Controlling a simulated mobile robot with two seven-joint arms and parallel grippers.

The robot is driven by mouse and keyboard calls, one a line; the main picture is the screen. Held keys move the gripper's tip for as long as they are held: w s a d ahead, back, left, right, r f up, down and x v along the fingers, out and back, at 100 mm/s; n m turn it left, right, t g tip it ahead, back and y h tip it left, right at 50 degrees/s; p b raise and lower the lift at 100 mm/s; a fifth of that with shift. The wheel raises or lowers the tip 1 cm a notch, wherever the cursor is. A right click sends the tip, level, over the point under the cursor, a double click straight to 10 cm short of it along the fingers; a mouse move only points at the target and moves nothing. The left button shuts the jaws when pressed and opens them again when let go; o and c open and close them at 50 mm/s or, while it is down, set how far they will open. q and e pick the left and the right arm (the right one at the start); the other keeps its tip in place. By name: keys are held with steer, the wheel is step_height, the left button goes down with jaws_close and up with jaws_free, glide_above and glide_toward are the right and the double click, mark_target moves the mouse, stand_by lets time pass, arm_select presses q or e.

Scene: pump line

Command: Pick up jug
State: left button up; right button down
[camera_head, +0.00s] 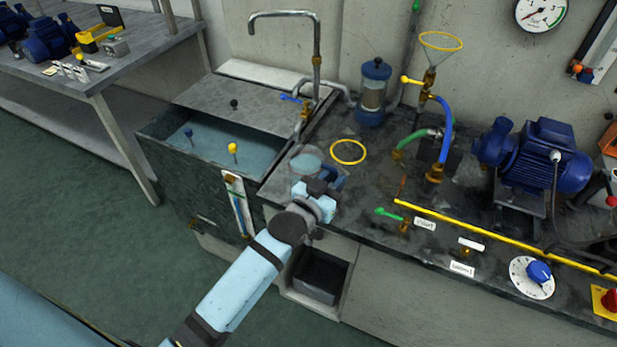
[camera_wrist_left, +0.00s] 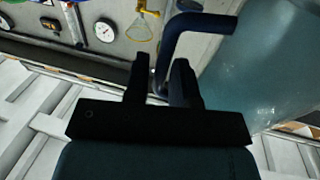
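The jug (camera_head: 306,162) is clear with pale blue liquid and a dark blue handle. In the head view it is at the bench's left end, beside the sink, partly behind my left gripper (camera_head: 318,187). In the left wrist view the jug (camera_wrist_left: 262,65) fills the upper right, and its handle (camera_wrist_left: 178,32) runs down between the fingers of my left gripper (camera_wrist_left: 162,75). The fingers are close together around the handle. The jug's base is hidden, so I cannot tell whether it touches the bench. My right gripper is not in view.
A yellow ring (camera_head: 348,152) lies on the bench right of the jug. Behind are a blue-capped filter (camera_head: 374,92) and the tap (camera_head: 316,60). A funnel (camera_head: 440,44), valves and a blue pump (camera_head: 535,160) stand to the right. A yellow rod (camera_head: 500,236) runs along the front.

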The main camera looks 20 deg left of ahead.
arm_select(q)
steer(key=shift+c, duration=0.2)
jaws_close()
